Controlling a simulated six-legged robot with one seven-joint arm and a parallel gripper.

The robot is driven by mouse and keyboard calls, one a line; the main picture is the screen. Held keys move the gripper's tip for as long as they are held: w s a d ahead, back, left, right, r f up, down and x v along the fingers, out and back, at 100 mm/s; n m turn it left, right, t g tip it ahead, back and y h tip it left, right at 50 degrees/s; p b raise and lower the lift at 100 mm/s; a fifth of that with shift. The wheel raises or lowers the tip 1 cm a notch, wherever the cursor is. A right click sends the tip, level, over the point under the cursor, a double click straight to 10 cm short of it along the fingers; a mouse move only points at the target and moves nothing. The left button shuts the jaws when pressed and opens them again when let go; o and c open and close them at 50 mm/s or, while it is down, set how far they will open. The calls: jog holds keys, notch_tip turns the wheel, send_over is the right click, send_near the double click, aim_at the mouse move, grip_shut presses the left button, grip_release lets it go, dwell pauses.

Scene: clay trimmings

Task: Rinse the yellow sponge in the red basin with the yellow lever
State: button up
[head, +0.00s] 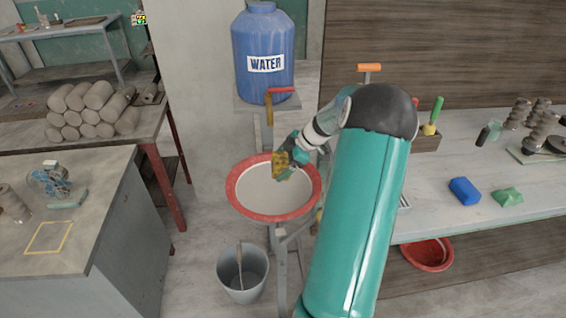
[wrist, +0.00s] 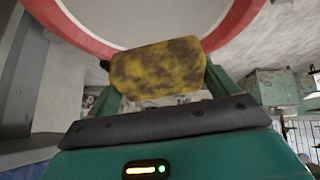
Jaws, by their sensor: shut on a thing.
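The yellow sponge (head: 280,165), blotched with dark brown, is held in my gripper (head: 291,158) above the red-rimmed basin (head: 243,207), toward its back right. In the wrist view the sponge (wrist: 155,70) sits between both green fingers, with the basin's red rim (wrist: 240,25) beyond it. The basin has a pale inside; I cannot tell whether it holds water. A blue water barrel (head: 262,35) stands behind it, with a brass tap (head: 269,103) and a red lever (head: 283,91) on top. No yellow lever is clear to me.
A grey bucket (head: 243,289) with a stick stands below the basin. The right bench (head: 430,205) carries a blue block (head: 465,190) and a green lump (head: 508,196). Another red basin (head: 428,268) lies beneath it. A grey cabinet (head: 110,190) is at left.

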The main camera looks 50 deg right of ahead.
jog(key=shift+w+a+f, duration=0.15)
jog(key=shift+w+a, duration=0.15)
jog(key=shift+w, duration=0.2)
jog(key=shift+s+d+f, duration=0.1)
jog(key=shift+s+f, duration=0.2)
jog(key=shift+w+f, duration=0.15)
jog(key=shift+f, duration=1)
notch_tip(320, 180, down, 7)
jog(key=shift+f, duration=0.2)
jog(key=shift+d, duration=0.2)
jog(key=shift+d, duration=0.25)
jog(key=shift+a, duration=0.15)
jog(key=shift+a, duration=0.3)
